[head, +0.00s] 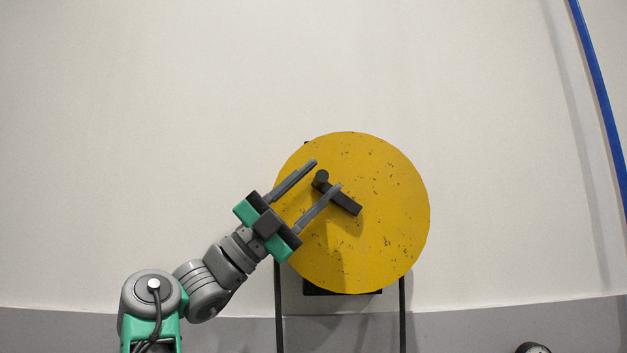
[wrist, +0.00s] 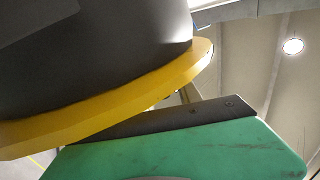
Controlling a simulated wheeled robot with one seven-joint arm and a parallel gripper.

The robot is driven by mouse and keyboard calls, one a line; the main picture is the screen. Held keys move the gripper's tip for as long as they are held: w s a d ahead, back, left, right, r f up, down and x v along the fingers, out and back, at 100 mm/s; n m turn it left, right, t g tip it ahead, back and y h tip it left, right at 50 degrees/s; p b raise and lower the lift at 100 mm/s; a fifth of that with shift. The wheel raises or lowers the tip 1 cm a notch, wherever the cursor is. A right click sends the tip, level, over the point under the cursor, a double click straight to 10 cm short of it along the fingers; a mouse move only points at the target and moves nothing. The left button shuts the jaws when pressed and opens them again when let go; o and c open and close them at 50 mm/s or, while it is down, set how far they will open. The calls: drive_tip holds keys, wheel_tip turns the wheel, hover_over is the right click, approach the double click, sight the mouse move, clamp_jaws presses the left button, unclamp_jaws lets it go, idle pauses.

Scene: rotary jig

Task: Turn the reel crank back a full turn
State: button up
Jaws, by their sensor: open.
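The reel is a round yellow disc (head: 385,235) facing me in the head view. Its dark crank arm (head: 346,202) runs from near the disc's middle up and left to a dark knob-like handle (head: 321,178). My gripper (head: 327,174) reaches in from the lower left, open, with one finger on each side of the handle. The lower finger overlaps the crank arm in the picture; I cannot tell whether it touches. In the wrist view the yellow disc's edge (wrist: 120,98) shows, with a large dark shape in front; the handle cannot be made out there.
Dark stand legs (head: 403,315) and a dark block (head: 343,286) show below the disc. A blue pipe or cable (head: 597,90) runs down the wall at the right. A small round dark object (head: 532,348) is at the bottom right. The wall above is bare.

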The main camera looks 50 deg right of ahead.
drive_tip(key=shift+w, duration=0.1)
drive_tip(key=shift+c, duration=0.3)
clamp_jaws()
idle(0.9)
